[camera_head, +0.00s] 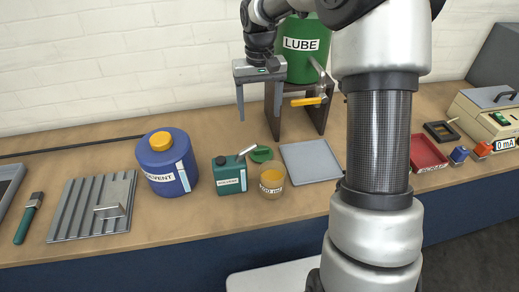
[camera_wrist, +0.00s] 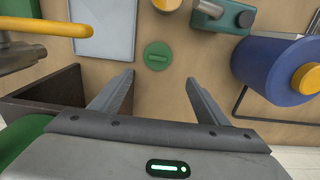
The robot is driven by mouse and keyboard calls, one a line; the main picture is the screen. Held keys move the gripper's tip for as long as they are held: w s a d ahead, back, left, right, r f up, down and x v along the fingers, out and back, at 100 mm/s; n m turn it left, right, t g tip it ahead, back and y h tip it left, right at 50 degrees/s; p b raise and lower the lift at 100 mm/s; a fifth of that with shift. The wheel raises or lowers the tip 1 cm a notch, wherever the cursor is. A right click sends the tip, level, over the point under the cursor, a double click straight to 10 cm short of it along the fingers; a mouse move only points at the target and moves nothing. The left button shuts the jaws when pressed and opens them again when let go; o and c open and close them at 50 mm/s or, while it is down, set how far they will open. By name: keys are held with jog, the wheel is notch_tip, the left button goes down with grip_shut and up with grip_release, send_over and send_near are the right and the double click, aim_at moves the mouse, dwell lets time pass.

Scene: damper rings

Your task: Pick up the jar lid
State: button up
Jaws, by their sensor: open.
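The jar lid (camera_head: 261,154) is a small green disc lying flat on the brown bench, behind the amber jar (camera_head: 271,184). In the wrist view the lid (camera_wrist: 158,56) shows a raised bar across its top and lies just past the fingertips, in line with the gap between them. My gripper (camera_head: 259,116) is open and empty, pointing down above the bench behind the lid. Its two fingers also show in the wrist view (camera_wrist: 160,78), apart from the lid. The lid is fully visible in the wrist view.
A teal can (camera_head: 229,176) and a blue solvent drum (camera_head: 167,165) stand left of the lid. A grey plate (camera_head: 311,162) lies to its right. A dark stand (camera_head: 273,112) holds the green lube drum (camera_head: 304,50) with a yellow-handled tap (camera_head: 309,101) near my gripper.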

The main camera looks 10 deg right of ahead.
send_over(262, 149)
jog(key=f, duration=1)
jog(key=shift+w+a+f+b, duration=0.15)
jog(key=shift+a+f+b, duration=0.05)
jog(key=shift+a+b, duration=0.15)
jog(key=shift+d+f, duration=0.15)
jog(key=shift+f, duration=1.2)
jog(key=shift+d+f, duration=0.1)
jog(key=shift+f, duration=1.2)
jog(key=c, duration=0.8)
